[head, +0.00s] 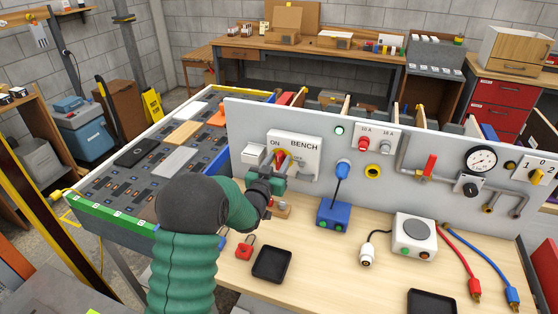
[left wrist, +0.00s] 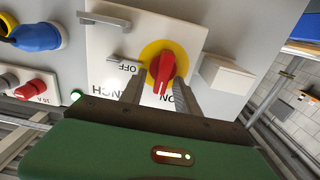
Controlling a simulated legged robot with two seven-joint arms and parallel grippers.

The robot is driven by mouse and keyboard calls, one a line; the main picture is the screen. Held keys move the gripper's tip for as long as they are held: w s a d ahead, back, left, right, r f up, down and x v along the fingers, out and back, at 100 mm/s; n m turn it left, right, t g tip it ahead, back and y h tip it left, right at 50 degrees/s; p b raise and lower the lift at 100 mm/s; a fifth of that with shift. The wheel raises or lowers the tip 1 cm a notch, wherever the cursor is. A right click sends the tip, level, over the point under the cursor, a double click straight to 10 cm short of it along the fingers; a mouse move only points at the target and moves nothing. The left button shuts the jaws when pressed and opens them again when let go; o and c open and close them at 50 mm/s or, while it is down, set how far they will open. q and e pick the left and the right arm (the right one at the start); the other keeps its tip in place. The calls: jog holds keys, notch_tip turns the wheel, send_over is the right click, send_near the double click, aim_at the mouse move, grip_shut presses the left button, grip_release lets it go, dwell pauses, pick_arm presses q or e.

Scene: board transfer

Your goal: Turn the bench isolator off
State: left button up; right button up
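The bench isolator is a red handle on a yellow disc (head: 280,160) on a white plate marked BENCH (head: 303,146). In the left wrist view, upside down, the red handle (left wrist: 161,72) runs nearly upright in the picture, its lower end by the ON lettering. The OFF lettering (left wrist: 125,68) is to the left. My left gripper (head: 273,175) is at the isolator. Its two fingers (left wrist: 158,88) stand apart on either side of the handle's lower end, with a gap visible on the left; contact on the right is unclear. My right gripper is not in view.
The panel (head: 380,205) also carries a blue plug (head: 343,169), red and grey buttons, a gauge (head: 481,159) and a red-handled valve (head: 430,165). A white box (head: 254,154) sits beside the isolator plate. A black tray (head: 271,264) and a red padlock (head: 245,249) lie on the bench.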

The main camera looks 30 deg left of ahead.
pick_arm(q)
jog(key=shift+a+f, duration=0.2)
jog(key=shift+a, duration=0.3)
jog(key=shift+c, duration=1.1)
jog(key=shift+w+d+r, duration=0.1)
jog(key=shift+d+r, duration=0.1)
jog(key=shift+d, duration=0.4)
grip_shut()
jog(key=shift+a, duration=0.1)
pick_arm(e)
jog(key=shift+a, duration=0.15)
pick_arm(q)
jog(key=shift+a, duration=0.15)
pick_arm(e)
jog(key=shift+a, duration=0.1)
